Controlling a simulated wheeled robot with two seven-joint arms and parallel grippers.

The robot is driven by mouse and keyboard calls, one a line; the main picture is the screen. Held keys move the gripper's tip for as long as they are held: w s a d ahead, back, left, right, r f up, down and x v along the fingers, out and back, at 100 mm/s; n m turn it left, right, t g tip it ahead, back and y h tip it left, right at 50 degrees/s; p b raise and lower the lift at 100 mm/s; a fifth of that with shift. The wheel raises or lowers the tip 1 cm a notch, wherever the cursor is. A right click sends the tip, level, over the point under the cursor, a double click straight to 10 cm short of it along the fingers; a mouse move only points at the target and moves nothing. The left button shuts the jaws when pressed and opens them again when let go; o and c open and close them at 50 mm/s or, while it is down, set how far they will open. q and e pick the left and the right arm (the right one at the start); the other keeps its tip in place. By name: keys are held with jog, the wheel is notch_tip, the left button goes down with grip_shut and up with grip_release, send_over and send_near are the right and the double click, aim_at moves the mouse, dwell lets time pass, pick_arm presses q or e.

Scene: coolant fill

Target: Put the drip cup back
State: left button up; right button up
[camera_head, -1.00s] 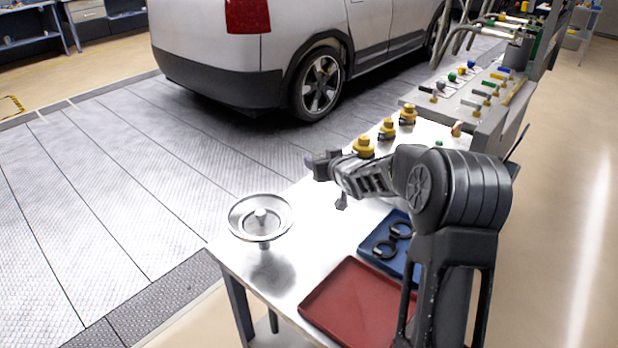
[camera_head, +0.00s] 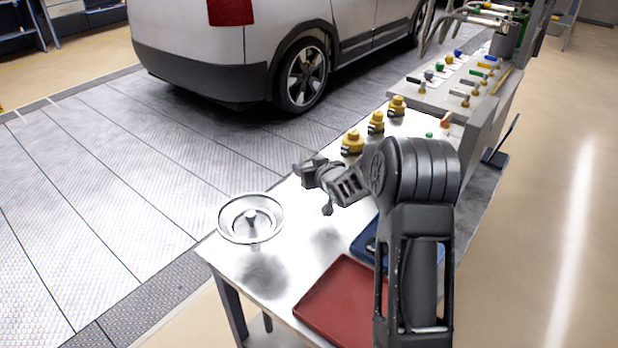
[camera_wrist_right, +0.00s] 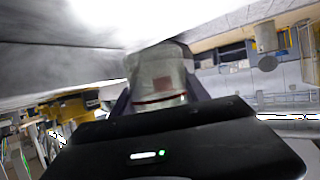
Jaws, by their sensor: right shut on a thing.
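My right gripper (camera_head: 308,172) reaches in from the right over the white table, left of the yellow-capped fittings. In the right wrist view it is shut on a pale, see-through cup-like thing (camera_wrist_right: 160,78) with a dark red line near its base; I take this to be the drip cup. In the head view the cup is too small and too hidden by the gripper to make out. A round metal dish (camera_head: 250,218) with a knob in its middle stands on a short stem at the table's near left corner, apart from the gripper. My left gripper is not in view.
Several yellow-capped fittings (camera_head: 353,142) stand along the table's far side. A red tray (camera_head: 340,300) lies at the front, and a blue tray (camera_head: 366,240) is partly behind my arm. A grey rack (camera_head: 465,95) stands behind. The tabletop between dish and gripper is clear.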

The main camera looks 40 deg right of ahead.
notch_tip(320, 180, down, 4)
jog(key=shift+r, duration=0.25)
jog(key=shift+f, duration=0.2)
jog(key=shift+f, duration=0.15)
jog(key=o, duration=1.5)
